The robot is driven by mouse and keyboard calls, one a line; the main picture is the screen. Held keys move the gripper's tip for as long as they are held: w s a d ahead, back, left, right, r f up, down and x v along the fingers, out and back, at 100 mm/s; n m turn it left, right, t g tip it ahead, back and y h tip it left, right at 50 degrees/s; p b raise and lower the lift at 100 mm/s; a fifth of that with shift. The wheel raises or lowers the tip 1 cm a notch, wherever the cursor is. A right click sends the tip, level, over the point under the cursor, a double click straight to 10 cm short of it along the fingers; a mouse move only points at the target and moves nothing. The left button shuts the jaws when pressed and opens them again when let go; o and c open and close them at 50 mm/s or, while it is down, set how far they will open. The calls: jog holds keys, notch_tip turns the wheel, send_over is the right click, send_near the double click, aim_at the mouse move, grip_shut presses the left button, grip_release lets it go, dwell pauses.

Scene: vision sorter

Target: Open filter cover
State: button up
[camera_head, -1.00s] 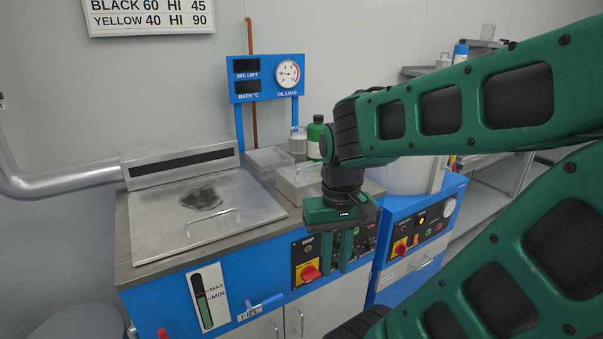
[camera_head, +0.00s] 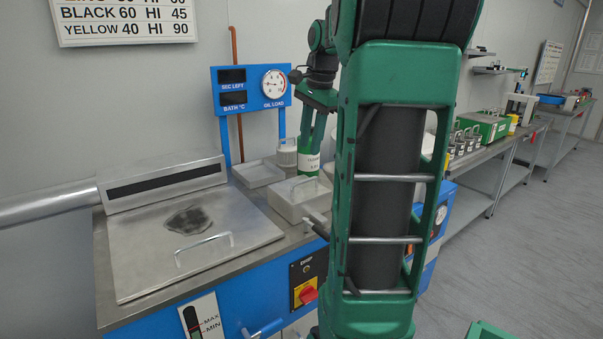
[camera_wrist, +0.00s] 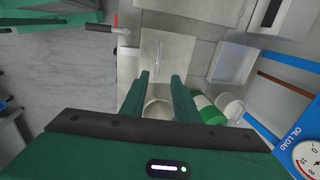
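A pale metal box with a flat top and a bar handle (camera_head: 299,196) stands on the counter right of the large tank; it looks like the filter cover, though no label shows. Its top and handle also show in the wrist view (camera_wrist: 160,52), above my fingertips in the picture. The cover lies flat and looks shut. My gripper (camera_wrist: 160,76) is open and empty, its two fingers apart and not touching the handle. In the head view my gripper (camera_head: 312,135) points down in front of the bottle (camera_head: 309,164); my arm hides part of the box's right side.
A large tank lid (camera_head: 190,228) with a handle lies left. An open tray (camera_head: 259,173) and a white canister (camera_head: 288,153) stand behind the box. The green-capped bottle (camera_wrist: 212,115) is close to my right finger in the wrist view. The blue gauge panel (camera_head: 250,88) stands behind.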

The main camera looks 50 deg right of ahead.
aim_at(308, 180)
jog(key=f, duration=0.3)
jog(key=w+f, duration=0.1)
jog(key=f, duration=0.2)
jog(key=d+f, duration=0.1)
jog(key=f, duration=0.3)
jog(key=shift+w+f, duration=0.1)
jog(key=shift+w, duration=0.15)
jog(key=shift+c, duration=0.7)
